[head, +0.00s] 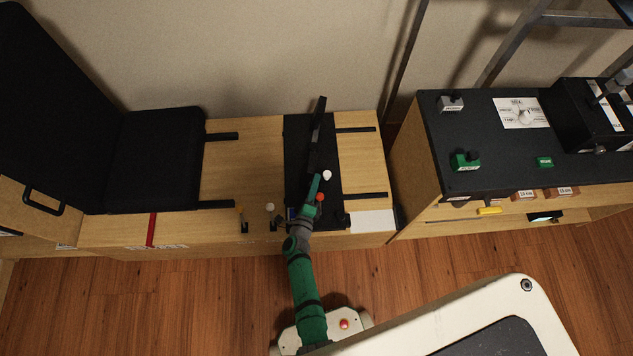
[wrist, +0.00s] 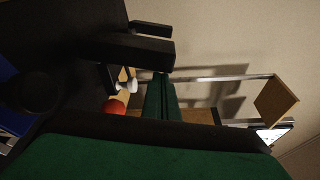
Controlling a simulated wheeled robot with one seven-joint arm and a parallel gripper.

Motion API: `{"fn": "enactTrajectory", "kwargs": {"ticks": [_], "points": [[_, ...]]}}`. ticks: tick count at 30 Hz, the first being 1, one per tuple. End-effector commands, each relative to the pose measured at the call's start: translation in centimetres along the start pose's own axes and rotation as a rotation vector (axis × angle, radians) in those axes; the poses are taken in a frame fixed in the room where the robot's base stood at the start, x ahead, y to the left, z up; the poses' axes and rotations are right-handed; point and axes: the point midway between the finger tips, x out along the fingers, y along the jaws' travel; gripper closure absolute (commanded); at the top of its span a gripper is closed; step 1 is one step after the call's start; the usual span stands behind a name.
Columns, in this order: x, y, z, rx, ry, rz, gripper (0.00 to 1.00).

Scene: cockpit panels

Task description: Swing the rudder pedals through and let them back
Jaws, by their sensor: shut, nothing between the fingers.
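The rudder pedals appear to be the long dark bar assembly (head: 318,128) standing on the black floor plate (head: 294,135) in front of the seat. In the wrist view, dark bars (wrist: 125,48) reach in from the left above my fingers; I take them for the same assembly. My gripper (head: 316,178) is over the near half of the plate, close to the near end of the bar. Its green fingers are together and empty in the wrist view (wrist: 161,76). I cannot tell whether they touch the bar.
A white knob (head: 327,175) and a red knob (head: 320,197) stand close beside my gripper. The black seat (head: 150,160) is at left. A side console (head: 470,115) with switches stands at right. Small levers (head: 270,208) line the near edge.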

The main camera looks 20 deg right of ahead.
Motion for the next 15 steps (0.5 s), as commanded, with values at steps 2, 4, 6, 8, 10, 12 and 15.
{"fn": "enactTrajectory", "kwargs": {"ticks": [2, 4, 6, 8, 10, 12, 15], "points": [[0.1, 0.0, -0.2, -0.001, -0.001, 0.000, 1.00], [0.2, 0.0, -0.7, -0.001, -0.001, 0.000, 1.00], [0.4, 0.1, -1.5, -0.002, -0.001, 0.000, 1.00], [0.5, 0.1, -2.1, -0.003, -0.003, 0.001, 1.00], [0.7, 0.2, -3.0, -0.002, -0.006, 0.003, 1.00], [-0.1, 0.4, -3.0, -0.002, -0.011, 0.005, 1.00], [-1.9, 0.4, -2.7, -0.001, -0.010, 0.004, 1.00]]}}
